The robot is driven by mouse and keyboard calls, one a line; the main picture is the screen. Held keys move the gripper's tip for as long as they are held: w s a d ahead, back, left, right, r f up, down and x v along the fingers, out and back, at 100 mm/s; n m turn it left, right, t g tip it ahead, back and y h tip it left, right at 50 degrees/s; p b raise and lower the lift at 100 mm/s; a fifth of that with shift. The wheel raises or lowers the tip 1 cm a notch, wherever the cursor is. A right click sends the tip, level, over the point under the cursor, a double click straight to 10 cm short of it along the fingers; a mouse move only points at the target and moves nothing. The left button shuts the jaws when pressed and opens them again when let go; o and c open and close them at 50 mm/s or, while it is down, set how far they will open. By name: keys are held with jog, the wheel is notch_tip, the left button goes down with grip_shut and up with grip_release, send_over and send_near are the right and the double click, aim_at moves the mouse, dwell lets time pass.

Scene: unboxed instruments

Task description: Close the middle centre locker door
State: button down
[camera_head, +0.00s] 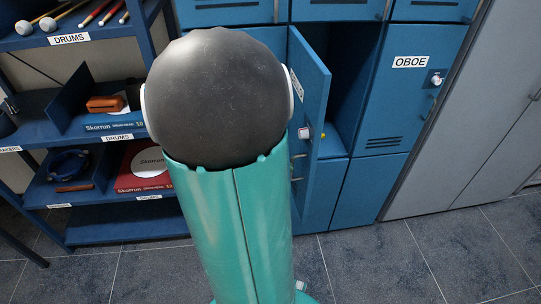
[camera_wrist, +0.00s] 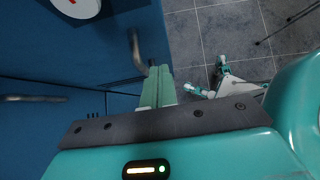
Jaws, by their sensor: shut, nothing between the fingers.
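The middle centre locker door (camera_head: 311,80) is blue and stands open, swung out towards me, with the dark locker interior (camera_head: 347,75) showing to its right. A small white lock (camera_head: 303,132) sits near its edge, with a handle below it. My arm hides part of the door's left side. In the wrist view, my gripper (camera_wrist: 160,72) is shut and empty. Its fingertips are close to a metal handle (camera_wrist: 136,50) on a blue panel (camera_wrist: 100,45), which looks like this door. I cannot tell whether they touch. The head view does not show the gripper.
The closed OBOE locker (camera_head: 405,100) is to the right, beside a grey cabinet (camera_head: 470,110). Shelves (camera_head: 125,230) with drum gear stand at the left. Another handle (camera_wrist: 35,98) shows at left in the wrist view. The tiled floor (camera_head: 400,260) is clear at the front right.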

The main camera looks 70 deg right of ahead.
aim_at(308, 168)
jog(key=shift+s+d, duration=0.55)
jog(key=shift+s, duration=0.3)
jog(key=shift+s+d, duration=0.5)
jog(key=shift+s, duration=0.3)
